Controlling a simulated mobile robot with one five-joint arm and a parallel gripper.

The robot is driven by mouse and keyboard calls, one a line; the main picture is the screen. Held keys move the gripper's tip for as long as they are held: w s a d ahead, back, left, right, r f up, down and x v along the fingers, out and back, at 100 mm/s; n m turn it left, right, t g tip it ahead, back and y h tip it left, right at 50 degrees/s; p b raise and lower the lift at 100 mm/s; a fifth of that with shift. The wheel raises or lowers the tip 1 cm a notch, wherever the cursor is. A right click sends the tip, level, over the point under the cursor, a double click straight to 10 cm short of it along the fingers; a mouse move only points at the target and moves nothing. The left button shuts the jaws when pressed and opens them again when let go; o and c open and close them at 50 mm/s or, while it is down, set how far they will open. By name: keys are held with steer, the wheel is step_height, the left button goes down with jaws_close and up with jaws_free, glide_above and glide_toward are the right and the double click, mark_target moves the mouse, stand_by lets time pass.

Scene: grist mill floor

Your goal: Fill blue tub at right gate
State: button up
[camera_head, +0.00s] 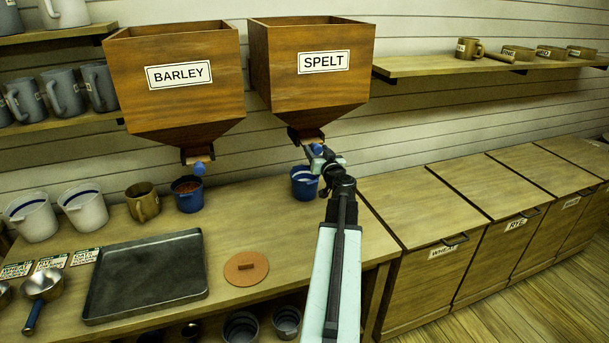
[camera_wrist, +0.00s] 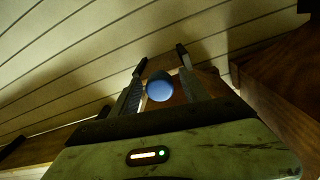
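The SPELT hopper (camera_head: 312,85) is the right one, with a small gate and a blue knob (camera_head: 317,149) at its bottom. A blue tub (camera_head: 304,184) stands upright on the bench below this gate; my arm partly covers its right side, and I see no grain in it. My gripper (camera_head: 322,160) is up at the SPELT gate. In the wrist view the blue knob (camera_wrist: 160,88) lies between the two spread fingers (camera_wrist: 162,62), with a gap visible on the right. The gripper looks open and holds nothing.
The BARLEY hopper (camera_head: 176,88) hangs at left over another blue tub (camera_head: 187,194) holding reddish-brown grain. A brown mug (camera_head: 143,202), white buckets (camera_head: 84,208), a dark tray (camera_head: 147,277) and a round wooden lid (camera_head: 246,268) occupy the bench. Wooden bins (camera_head: 425,205) stand at right.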

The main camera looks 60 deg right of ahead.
jaws_close()
steer(key=shift+v, duration=2.3)
steer(key=shift+d, duration=0.1)
steer(key=shift+w+d, duration=0.4)
steer(key=shift+w, duration=0.15)
stand_by(4.7)
